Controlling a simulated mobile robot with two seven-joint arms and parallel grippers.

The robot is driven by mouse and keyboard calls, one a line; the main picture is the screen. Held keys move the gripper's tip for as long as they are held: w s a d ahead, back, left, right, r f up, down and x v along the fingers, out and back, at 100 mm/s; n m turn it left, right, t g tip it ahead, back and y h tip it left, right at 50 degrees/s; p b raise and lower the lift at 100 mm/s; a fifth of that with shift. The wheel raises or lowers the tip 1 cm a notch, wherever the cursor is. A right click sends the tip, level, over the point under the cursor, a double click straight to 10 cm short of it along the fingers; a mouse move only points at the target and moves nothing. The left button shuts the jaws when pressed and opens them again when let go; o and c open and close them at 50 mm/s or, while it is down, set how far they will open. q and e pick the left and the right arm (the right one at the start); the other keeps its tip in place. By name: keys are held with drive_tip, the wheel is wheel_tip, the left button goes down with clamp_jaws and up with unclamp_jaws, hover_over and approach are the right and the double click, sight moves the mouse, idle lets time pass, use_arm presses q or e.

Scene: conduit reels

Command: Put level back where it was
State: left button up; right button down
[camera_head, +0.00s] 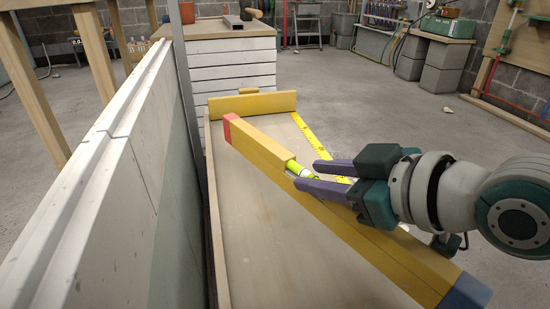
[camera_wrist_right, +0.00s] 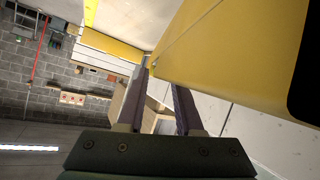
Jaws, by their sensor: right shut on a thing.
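The level is a long yellow bar (camera_head: 375,240) with a red end cap at its far end, a dark blue cap at its near end and a green vial in the middle. It slants across the head view above a shallow pale wooden tray (camera_head: 262,240). My right gripper (camera_head: 309,174) comes in from the right, its purple fingers shut on the level near the vial. In the right wrist view the level (camera_wrist_right: 215,45) fills the upper right, partly beyond the fingers (camera_wrist_right: 162,90). I cannot tell whether it touches the tray. My left gripper is out of view.
A white panel wall (camera_head: 110,200) stands along the left side. A yellow block (camera_head: 253,104) lies across the tray's far end, and a yellow measuring strip (camera_head: 310,133) runs along its right edge. A white slatted cabinet (camera_head: 232,65) stands behind. Open floor lies to the right.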

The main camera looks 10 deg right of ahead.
sight(318, 200)
wheel_tip(318, 200, down, 4)
drive_tip(key=shift+b, duration=1.2)
drive_tip(key=shift+r, duration=0.15)
drive_tip(key=c, duration=1)
unclamp_jaws()
drive_tip(key=shift+f, duration=0.2)
drive_tip(key=o, duration=0.4)
drive_tip(key=shift+o, duration=0.2)
drive_tip(key=shift+r, duration=0.1)
